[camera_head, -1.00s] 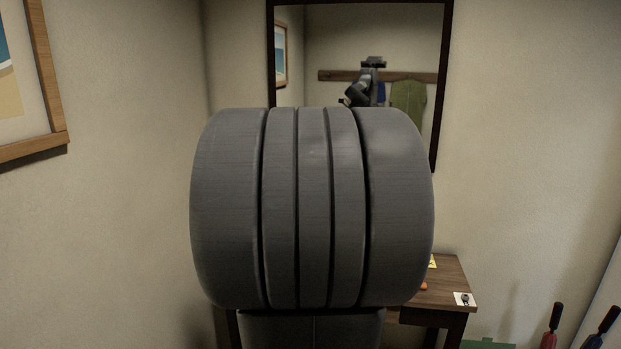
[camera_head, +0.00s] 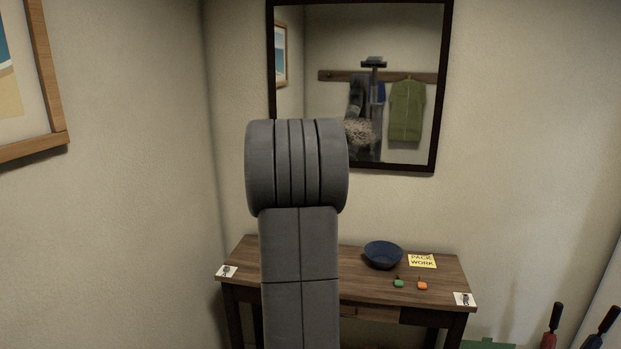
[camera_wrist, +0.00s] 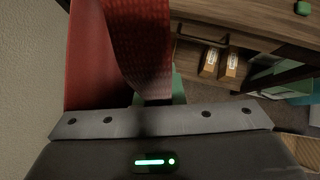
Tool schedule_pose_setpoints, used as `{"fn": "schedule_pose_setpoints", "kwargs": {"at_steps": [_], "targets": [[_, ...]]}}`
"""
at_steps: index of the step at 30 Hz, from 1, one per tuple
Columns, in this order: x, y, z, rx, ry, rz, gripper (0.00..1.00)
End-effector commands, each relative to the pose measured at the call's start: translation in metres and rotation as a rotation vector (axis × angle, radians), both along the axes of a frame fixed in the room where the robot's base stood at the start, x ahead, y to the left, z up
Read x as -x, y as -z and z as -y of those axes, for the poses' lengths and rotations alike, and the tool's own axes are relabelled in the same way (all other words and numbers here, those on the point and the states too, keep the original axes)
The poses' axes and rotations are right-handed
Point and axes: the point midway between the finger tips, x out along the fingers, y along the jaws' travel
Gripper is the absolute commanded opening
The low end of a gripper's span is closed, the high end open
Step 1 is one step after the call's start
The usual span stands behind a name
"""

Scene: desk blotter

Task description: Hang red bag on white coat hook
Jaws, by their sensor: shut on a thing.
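The red bag (camera_wrist: 90,65) shows at the upper left of the wrist view, close to the camera. Its woven red strap (camera_wrist: 142,40) runs down to my gripper (camera_wrist: 155,112), which is shut on it. The grip point itself is hidden behind the gripper's grey edge. In the head view my arm blocks the middle, and neither the bag nor the gripper can be made out. I cannot make out a white coat hook in either view.
A wooden desk (camera_head: 370,291) stands ahead with a blue bowl (camera_head: 383,255), a yellow note (camera_head: 422,261) and small green and orange items. A dark-framed mirror (camera_head: 350,30) above it reflects a rail with a green garment. A framed picture hangs at left.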

Motion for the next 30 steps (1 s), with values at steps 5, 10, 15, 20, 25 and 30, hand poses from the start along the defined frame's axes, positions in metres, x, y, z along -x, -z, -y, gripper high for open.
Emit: {"fn": "schedule_pose_setpoints", "kwargs": {"at_steps": [5, 10, 15, 20, 25, 30], "targets": [[-0.001, 0.016, 0.004, 0.004, 0.047, -0.007, 0.00], [-0.003, 0.023, 0.005, 0.002, 0.072, -0.001, 0.00], [-0.004, 0.025, 0.006, -0.002, 0.081, 0.002, 0.00], [-0.004, 0.025, 0.006, -0.002, 0.081, 0.003, 0.00], [-0.004, 0.028, 0.007, 0.002, 0.081, 0.000, 0.00], [-0.001, 0.050, 0.010, 0.017, 0.089, -0.007, 0.00]]}}
